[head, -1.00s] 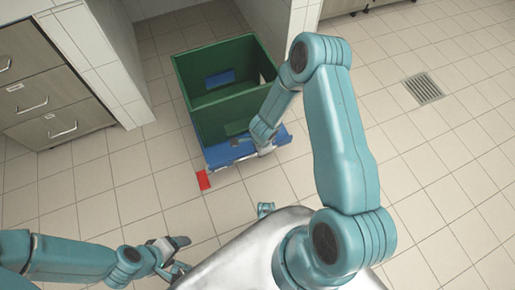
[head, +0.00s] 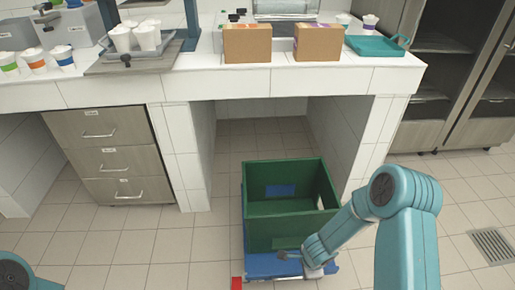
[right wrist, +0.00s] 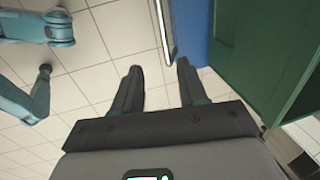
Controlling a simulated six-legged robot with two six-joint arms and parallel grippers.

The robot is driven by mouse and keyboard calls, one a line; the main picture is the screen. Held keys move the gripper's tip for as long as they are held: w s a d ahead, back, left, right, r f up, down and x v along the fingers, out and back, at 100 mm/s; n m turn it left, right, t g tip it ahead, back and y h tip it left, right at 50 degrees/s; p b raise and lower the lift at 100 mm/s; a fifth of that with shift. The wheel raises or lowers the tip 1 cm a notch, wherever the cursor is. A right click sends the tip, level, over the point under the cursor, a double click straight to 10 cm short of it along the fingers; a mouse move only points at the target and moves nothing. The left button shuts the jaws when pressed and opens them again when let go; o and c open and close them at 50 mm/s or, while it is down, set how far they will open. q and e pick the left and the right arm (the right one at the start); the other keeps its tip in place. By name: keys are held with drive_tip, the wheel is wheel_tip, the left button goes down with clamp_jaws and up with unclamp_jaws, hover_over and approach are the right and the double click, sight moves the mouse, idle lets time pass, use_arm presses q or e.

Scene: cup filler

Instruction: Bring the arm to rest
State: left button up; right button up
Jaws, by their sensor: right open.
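My right gripper (head: 300,260) is at the front of a green crate (head: 290,208), over the blue base (head: 262,266) that the crate stands on. In the right wrist view its two fingers (right wrist: 159,66) are apart with nothing between them. The floor and the blue base's edge show beyond them. The green crate's wall (right wrist: 262,55) is close on the right of that view. Whether a finger touches the base or crate is unclear. Only a piece of my left arm shows at the bottom left of the head view; its gripper is out of frame.
A white counter (head: 270,82) stands behind, with two cardboard boxes (head: 247,44), a teal tray (head: 376,46) and cups (head: 66,60). Drawers (head: 107,152) are at left. A red block (head: 237,283) is at the base's front corner. The floor at right is clear around a drain grate (head: 492,246).

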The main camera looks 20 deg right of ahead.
drive_tip(key=s+a+n+g+y, duration=0.2)
drive_tip(key=s+a+n+y, duration=0.2)
drive_tip(key=s+a+n, duration=1.05)
use_arm(q)
wheel_tip(320, 180, up, 22)
drive_tip(key=p, duration=2.2)
use_arm(e)
wheel_tip(320, 180, up, 23)
drive_tip(key=w+a+n, duration=0.1)
drive_tip(key=n, duration=0.3)
drive_tip(key=shift+w+a+y, duration=0.2)
drive_tip(key=shift+a+y, duration=0.05)
drive_tip(key=shift+y, duration=0.05)
